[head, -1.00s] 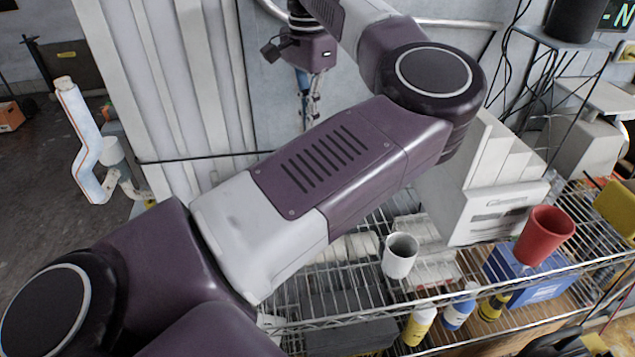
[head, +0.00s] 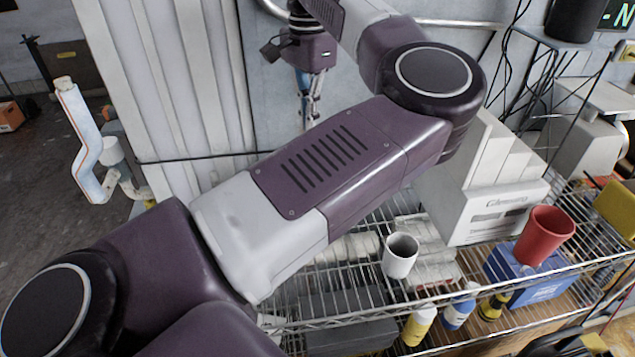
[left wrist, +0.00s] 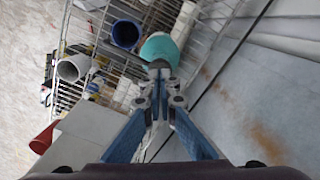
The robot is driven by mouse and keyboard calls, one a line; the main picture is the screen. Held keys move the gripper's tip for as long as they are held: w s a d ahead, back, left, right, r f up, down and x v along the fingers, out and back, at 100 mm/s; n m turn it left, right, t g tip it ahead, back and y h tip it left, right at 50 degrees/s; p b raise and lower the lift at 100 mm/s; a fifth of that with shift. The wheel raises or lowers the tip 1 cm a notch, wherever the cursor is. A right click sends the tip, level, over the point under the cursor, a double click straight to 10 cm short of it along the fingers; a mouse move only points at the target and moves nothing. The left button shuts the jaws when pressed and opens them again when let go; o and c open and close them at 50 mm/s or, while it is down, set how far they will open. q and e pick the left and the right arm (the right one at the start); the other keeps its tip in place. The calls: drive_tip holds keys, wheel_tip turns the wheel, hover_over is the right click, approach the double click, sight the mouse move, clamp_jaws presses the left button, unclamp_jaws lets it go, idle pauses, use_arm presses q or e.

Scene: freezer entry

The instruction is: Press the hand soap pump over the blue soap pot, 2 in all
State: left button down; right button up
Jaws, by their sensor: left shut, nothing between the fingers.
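My left gripper (head: 311,98) hangs tip-down behind my arm link in the head view, which hides its lower tips. In the left wrist view its fingers (left wrist: 160,72) are together, with nothing between them. A teal rounded thing, likely the hand soap (left wrist: 158,48), shows just beyond the fingertips. The pump head cannot be made out, and I cannot tell whether the fingers touch it. The blue soap pot (left wrist: 126,34), a round blue vessel with a dark inside, stands just left of the teal thing. The head view does not show either one. My right gripper is not in view.
A wire shelf (head: 380,305) holds a white cup (head: 400,257), also in the left wrist view (left wrist: 73,67), and a red cup (head: 545,235). Bottles (head: 418,326) and a blue box (head: 545,286) sit below. A pale wall (left wrist: 270,85) is close on the right in the wrist view.

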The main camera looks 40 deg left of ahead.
use_arm(q)
drive_tip(key=shift+f, duration=0.15)
drive_tip(key=shift+d+f+b, duration=0.1)
drive_tip(key=shift+f+b, duration=1.25)
drive_tip(key=shift+f, duration=0.4)
drive_tip(key=shift+s+r, duration=0.1)
drive_tip(key=shift+r+p, duration=1.25)
drive_tip(key=shift+r, duration=0.45)
drive_tip(key=shift+f, duration=0.2)
drive_tip(key=shift+f+b, duration=1.35)
drive_tip(key=shift+f, duration=0.3)
drive_tip(key=shift+r, duration=0.15)
drive_tip(key=shift+r+p, duration=1.3)
drive_tip(key=shift+r, duration=0.45)
